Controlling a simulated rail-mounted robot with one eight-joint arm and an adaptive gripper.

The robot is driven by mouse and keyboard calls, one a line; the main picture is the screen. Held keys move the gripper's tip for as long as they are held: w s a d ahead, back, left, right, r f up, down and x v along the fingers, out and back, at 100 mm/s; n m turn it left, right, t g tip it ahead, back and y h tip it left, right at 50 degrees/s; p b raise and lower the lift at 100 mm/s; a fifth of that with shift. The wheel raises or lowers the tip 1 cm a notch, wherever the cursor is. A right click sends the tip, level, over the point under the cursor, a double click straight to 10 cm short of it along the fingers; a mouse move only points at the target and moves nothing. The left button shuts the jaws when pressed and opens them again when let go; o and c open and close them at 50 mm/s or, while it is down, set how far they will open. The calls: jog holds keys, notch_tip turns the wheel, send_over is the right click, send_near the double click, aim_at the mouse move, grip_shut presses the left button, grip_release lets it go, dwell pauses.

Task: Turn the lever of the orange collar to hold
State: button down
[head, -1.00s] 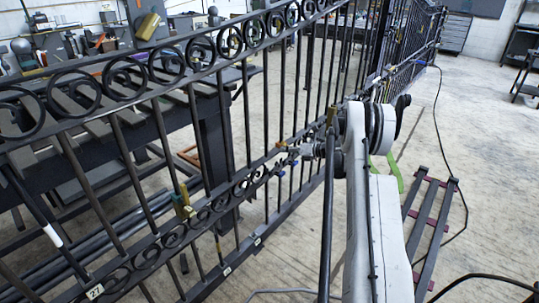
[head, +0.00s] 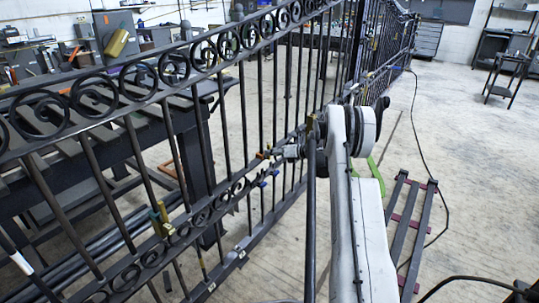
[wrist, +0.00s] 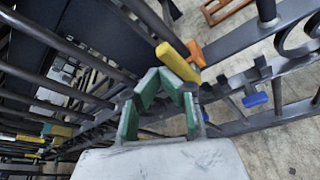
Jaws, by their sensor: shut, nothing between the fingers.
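The orange collar (head: 264,155) sits on the gate's middle rail in the head view, just left of my gripper (head: 286,152). In the wrist view, an orange part (wrist: 196,53) shows behind a thick yellow bar (wrist: 178,61). I cannot tell whether that bar is the collar's lever. My gripper (wrist: 168,78), with green finger pads, is shut and empty. Its tips are close below the yellow bar; whether they touch it is unclear. Part of the collar is hidden behind the yellow bar.
The black gate (head: 183,62) with scrolls and upright bars runs across the scene. A blue piece (wrist: 255,99) hangs on the rail to the right, and a brass-yellow one (head: 162,222) is further left. A workbench (head: 95,150) stands behind the gate. Slatted metalwork (head: 408,225) lies on open floor at right.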

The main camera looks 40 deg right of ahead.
jog(key=shift+w+d+r, duration=0.1)
jog(key=shift+d+r, duration=0.2)
jog(key=shift+d, duration=0.15)
dwell(0.4)
jog(key=s+a, duration=0.2)
jog(key=a, duration=0.2)
jog(key=s+d+p, duration=0.2)
jog(key=s+d, duration=0.3)
jog(key=s, duration=0.2)
jog(key=shift+s+p, duration=0.2)
jog(key=shift+p, duration=0.1)
